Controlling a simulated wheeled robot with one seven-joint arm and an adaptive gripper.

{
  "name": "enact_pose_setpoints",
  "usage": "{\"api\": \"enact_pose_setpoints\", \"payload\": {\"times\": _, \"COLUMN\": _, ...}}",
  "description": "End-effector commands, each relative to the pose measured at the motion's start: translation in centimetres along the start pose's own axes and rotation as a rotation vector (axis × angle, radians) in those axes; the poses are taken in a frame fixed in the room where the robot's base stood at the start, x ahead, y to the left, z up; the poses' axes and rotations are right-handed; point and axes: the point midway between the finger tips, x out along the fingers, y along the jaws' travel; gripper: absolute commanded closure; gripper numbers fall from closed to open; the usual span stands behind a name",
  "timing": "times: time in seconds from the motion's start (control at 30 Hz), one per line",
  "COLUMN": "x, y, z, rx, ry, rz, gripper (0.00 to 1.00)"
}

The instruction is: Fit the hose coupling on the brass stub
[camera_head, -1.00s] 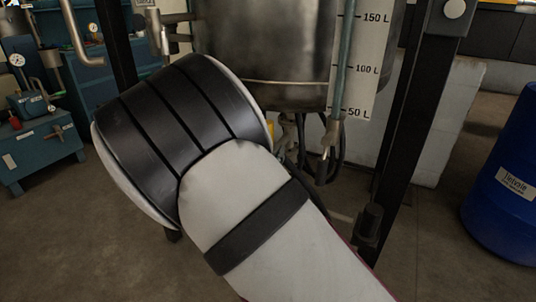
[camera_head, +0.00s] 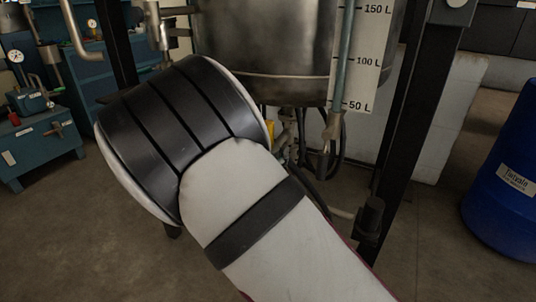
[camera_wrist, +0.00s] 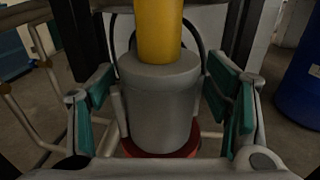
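In the wrist view a grey cylindrical coupling (camera_wrist: 160,105) stands between my gripper's fingers. A yellow hose or tube (camera_wrist: 158,30) rises from its top, and a red ring (camera_wrist: 162,149) shows at its bottom. My gripper (camera_wrist: 162,95) has teal pads spread to either side of the coupling. The pads look apart from it, with a narrow gap on the right. In the head view my arm hides the gripper and coupling; only a small yellow patch (camera_head: 270,129) shows beside the arm. I cannot make out the brass stub in either view.
A steel tank (camera_head: 265,40) with a litre scale (camera_head: 357,60) hangs above dark hoses (camera_head: 335,150) and pipework. A black post (camera_head: 410,110) stands to the right, and a blue drum (camera_head: 510,185) farther right. Blue equipment (camera_head: 40,145) stands at left. Open floor lies between.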

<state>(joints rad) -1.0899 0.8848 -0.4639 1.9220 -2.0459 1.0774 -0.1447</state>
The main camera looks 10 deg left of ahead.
Motion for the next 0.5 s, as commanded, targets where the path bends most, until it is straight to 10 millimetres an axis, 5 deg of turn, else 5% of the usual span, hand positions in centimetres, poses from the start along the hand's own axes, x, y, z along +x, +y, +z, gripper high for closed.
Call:
{"api": "enact_pose_setpoints", "payload": {"times": 0.3, "x": -0.4, "y": 0.0, "z": -0.2, "rx": -0.002, "ry": 0.004, "rz": 0.001, "gripper": 0.28}}
{"api": "enact_pose_setpoints", "payload": {"times": 0.5, "x": -3.1, "y": 0.1, "z": -0.1, "rx": -0.001, "ry": 0.005, "rz": 0.003, "gripper": 0.28}}
